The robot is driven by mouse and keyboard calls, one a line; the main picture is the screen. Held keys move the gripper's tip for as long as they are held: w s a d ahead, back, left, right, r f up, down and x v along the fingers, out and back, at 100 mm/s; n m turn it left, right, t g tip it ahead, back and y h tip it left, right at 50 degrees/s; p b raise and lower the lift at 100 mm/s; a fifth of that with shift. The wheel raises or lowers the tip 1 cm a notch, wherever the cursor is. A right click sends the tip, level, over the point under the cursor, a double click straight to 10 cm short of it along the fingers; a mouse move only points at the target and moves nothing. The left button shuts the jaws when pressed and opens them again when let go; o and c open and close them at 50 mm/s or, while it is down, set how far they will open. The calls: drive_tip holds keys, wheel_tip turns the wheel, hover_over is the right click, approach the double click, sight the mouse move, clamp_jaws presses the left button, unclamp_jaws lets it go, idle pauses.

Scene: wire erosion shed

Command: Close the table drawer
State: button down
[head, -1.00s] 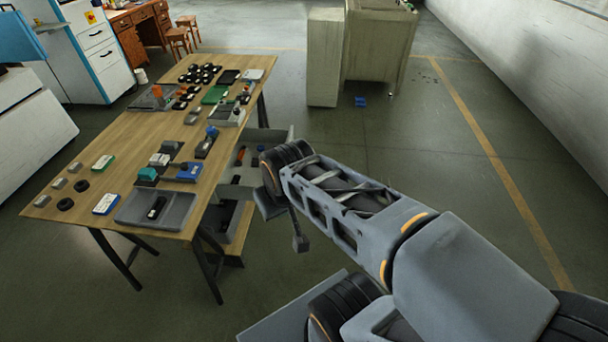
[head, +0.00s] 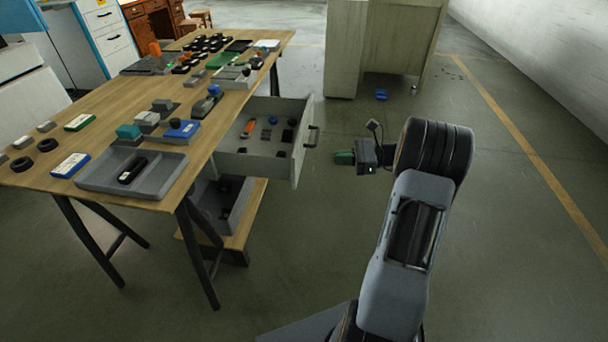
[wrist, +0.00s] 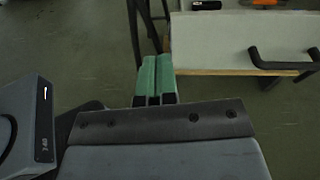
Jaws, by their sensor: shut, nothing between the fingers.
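The table drawer (head: 299,158) is pulled out from the right side of the wooden table (head: 115,103). It holds an orange tool and several small parts. Its dark handle (head: 312,137) is on the outer front panel, and this handle also shows in the wrist view (wrist: 283,63). My gripper (head: 343,158) is shut and empty, with green fingertips. It is in the air to the right of the drawer front, apart from it. In the wrist view my gripper (wrist: 155,76) points toward the left end of the drawer front (wrist: 230,42), with the handle to its right.
Trays, black rings and small boxes cover much of the table top. A grey bin (head: 222,205) stands on a low shelf under the drawer. A pale cabinet (head: 385,50) stands at the back, with a small blue item (head: 381,95) on the floor. The floor to the right is clear.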

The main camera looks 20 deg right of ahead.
wheel_tip(320, 180, down, 3)
drive_tip(key=d+m+t+b, duration=0.1)
drive_tip(key=d+m+t, duration=0.1)
drive_tip(key=d, duration=0.1)
drive_tip(key=b, duration=0.4)
approach(296, 155)
drive_tip(key=shift+y, duration=0.3)
drive_tip(key=x, duration=0.4)
drive_tip(key=f+x, duration=0.1)
drive_tip(key=x, duration=0.1)
drive_tip(key=shift+w, duration=0.25)
drive_tip(key=shift+w+a, duration=0.35)
drive_tip(key=shift+a, duration=0.2)
drive_tip(key=shift+r, duration=0.1)
